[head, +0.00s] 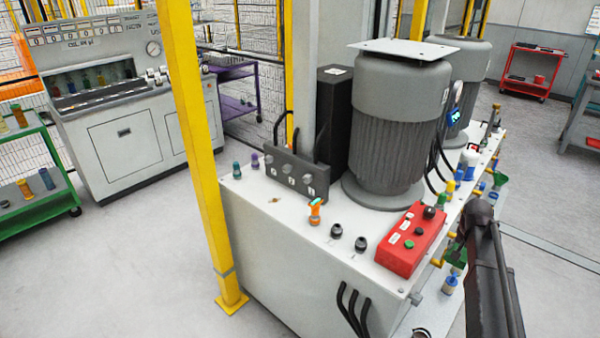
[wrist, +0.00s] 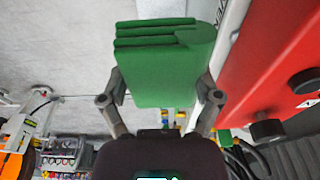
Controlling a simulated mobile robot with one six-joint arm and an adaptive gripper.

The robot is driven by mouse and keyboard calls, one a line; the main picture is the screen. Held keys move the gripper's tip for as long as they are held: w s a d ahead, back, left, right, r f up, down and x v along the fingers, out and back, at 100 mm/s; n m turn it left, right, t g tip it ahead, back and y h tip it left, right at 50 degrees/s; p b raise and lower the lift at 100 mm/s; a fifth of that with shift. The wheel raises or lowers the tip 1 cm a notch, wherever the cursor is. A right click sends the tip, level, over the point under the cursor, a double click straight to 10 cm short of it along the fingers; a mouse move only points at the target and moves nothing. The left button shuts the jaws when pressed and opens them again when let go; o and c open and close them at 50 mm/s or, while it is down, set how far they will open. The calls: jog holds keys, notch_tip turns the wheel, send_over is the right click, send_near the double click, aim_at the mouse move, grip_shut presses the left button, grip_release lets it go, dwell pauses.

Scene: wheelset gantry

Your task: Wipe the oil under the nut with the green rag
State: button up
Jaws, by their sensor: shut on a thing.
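The green rag (wrist: 165,60), folded in layers, fills the middle of the wrist view. My gripper (wrist: 162,90) is shut on it, with one finger on each side. In the head view my dark arm is at the right, beside the machine's front edge; the jaws cannot be made out clearly there. I cannot pick out the nut or the oil for certain.
A red control box (head: 411,240) with buttons sits at the machine's right edge; it is close on the right in the wrist view (wrist: 270,60). Large grey motors (head: 390,130), a yellow post (head: 190,140) and black hoses (head: 355,310) are obstacles.

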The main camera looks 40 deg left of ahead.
aim_at(462, 251)
jog(key=shift+r+p, duration=1.15)
jog(key=shift+r, duration=0.55)
jog(key=shift+d, duration=0.15)
